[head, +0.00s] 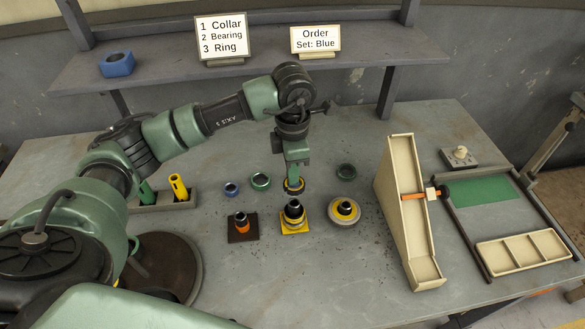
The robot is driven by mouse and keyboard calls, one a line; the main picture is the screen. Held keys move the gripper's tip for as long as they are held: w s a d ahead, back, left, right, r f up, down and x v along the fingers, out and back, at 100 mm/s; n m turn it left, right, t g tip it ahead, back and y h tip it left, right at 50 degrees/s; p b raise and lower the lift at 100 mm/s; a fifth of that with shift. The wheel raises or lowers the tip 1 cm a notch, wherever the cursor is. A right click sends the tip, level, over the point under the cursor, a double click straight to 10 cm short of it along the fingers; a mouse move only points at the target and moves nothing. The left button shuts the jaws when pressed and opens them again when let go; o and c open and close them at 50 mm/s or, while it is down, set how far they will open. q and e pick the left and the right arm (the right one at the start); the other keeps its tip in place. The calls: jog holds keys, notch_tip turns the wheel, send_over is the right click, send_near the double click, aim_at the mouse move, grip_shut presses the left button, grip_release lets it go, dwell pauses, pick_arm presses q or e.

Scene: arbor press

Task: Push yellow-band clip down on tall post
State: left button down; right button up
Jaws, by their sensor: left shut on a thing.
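My left gripper (294,176) points down over the table's middle, shut on a dark ring-like clip with a yellow band (293,187). The gripper hides part of the clip. Just in front of it in the picture stands a dark post (294,211) with yellow around it, on a yellow square base; it looks the tallest. I cannot tell whether the clip touches this post; it appears behind it. A shorter post with an orange band (241,224) stands to the left on a dark square base. Another with a yellow band (344,210) stands to the right on a round pale base.
A blue ring (231,189), a green ring (260,181) and a dark green ring (345,172) lie nearby. A rack (163,202) holds a yellow tool (178,186). A beige ramp-like stand (408,215) and a divided tray (523,251) are right. The front table is clear.

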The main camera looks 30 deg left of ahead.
pick_arm(q)
jog(key=shift+f+b, duration=1.75)
jog(key=shift+f, duration=1)
jog(key=shift+b, duration=0.5)
jog(key=shift+f, duration=0.1)
jog(key=shift+f+b, duration=0.45)
jog(key=shift+b, duration=0.05)
